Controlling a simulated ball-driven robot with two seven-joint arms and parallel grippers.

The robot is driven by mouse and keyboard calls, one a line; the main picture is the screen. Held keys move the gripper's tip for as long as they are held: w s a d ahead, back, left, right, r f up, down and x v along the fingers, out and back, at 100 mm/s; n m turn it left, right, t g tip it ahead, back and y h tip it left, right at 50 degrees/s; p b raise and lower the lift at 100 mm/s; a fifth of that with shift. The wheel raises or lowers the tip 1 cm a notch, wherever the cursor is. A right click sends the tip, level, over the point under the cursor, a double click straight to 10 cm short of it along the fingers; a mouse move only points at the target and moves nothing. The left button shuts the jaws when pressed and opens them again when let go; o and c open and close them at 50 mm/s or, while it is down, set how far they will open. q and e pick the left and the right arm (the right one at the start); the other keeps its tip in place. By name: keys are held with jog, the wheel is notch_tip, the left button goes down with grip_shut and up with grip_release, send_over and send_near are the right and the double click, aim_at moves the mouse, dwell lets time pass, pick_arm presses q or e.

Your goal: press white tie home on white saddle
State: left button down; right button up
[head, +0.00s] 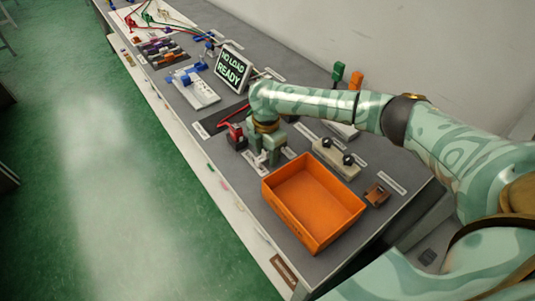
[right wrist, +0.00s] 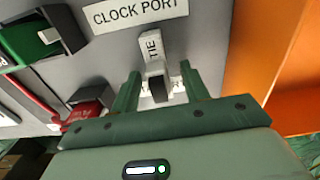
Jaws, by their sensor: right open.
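The white tie (right wrist: 154,47), marked "TIE", stands in front of my right gripper in the right wrist view. Its near end is dark and lies between the two fingers. My right gripper (right wrist: 160,72) is open, with one green finger on each side of the tie; I cannot tell whether either touches it. In the head view my right gripper (head: 264,157) points down at the bench between a red fixture and the orange tray, and hides the tie. The white saddle is not clearly distinguishable; pale parts beside the tie are mostly covered by the fingers. My left gripper is not in view.
An orange tray (head: 312,203) stands close to the right gripper, with a pale box with black knobs (head: 336,158) behind it. A red fixture (head: 236,136) is just left. A "CLOCK PORT" label (right wrist: 140,13) lies beyond the tie. A "NO LOAD READY" sign (head: 232,69) stands farther back.

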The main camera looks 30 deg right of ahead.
jog(key=shift+r, duration=0.1)
grip_shut()
